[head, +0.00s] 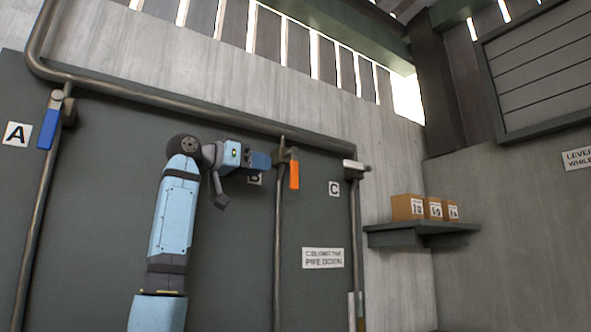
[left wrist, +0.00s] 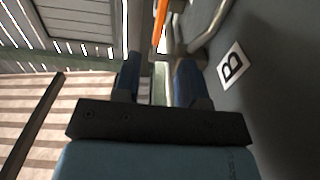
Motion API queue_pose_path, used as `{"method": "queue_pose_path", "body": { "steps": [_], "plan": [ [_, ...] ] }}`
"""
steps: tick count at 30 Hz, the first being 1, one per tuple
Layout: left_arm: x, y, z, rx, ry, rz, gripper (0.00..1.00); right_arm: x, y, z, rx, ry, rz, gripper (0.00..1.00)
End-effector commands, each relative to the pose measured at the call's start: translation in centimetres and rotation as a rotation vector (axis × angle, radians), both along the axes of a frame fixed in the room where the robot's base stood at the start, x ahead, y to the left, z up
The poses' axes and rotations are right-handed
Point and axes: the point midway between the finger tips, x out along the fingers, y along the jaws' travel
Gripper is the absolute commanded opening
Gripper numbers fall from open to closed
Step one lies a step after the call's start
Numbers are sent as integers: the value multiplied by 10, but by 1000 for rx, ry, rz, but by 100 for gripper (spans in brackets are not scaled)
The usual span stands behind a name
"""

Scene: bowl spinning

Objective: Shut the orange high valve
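The orange valve handle (head: 294,175) hangs down beside the middle vertical pipe, at the valve near the label B. My left gripper (head: 266,160) is level with that valve and just to its left, with its blue fingers pointing toward it. In the left wrist view the two fingers (left wrist: 157,68) stand apart with a gap between them. The orange handle (left wrist: 160,24) shows ahead of that gap, and the fingers do not appear closed on it. Whether a fingertip touches the valve body I cannot tell. My right gripper is not in view.
A blue-handled valve (head: 48,128) is at the left by label A (head: 16,134). Another valve (head: 356,166) is at the right by label C (head: 334,188). A shelf (head: 420,233) with small boxes (head: 408,207) is on the right. Pipes run along the wall.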

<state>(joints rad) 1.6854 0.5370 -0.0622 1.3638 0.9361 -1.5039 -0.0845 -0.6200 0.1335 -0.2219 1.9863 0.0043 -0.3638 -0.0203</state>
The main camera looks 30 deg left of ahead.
Motion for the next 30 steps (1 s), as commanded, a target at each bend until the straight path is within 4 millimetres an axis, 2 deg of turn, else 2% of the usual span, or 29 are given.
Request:
{"method": "queue_pose_path", "body": {
  "steps": [1, 6, 12, 18, 27, 30],
  "plan": [
    [12, -6, 4, -1, 4, -3, 38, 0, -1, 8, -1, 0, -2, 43],
    [46, -20, 3, 0, 3, -2, 38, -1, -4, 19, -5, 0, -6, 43],
    [76, -32, 3, 0, 1, -1, 38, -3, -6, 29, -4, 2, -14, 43],
    [90, -37, 1, 0, 0, 0, 38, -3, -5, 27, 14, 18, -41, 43],
    [92, -38, 0, 1, -1, 0, 38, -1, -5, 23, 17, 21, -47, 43],
    [92, -38, 0, 1, 0, 0, 15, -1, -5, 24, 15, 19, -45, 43]
  ]
}}
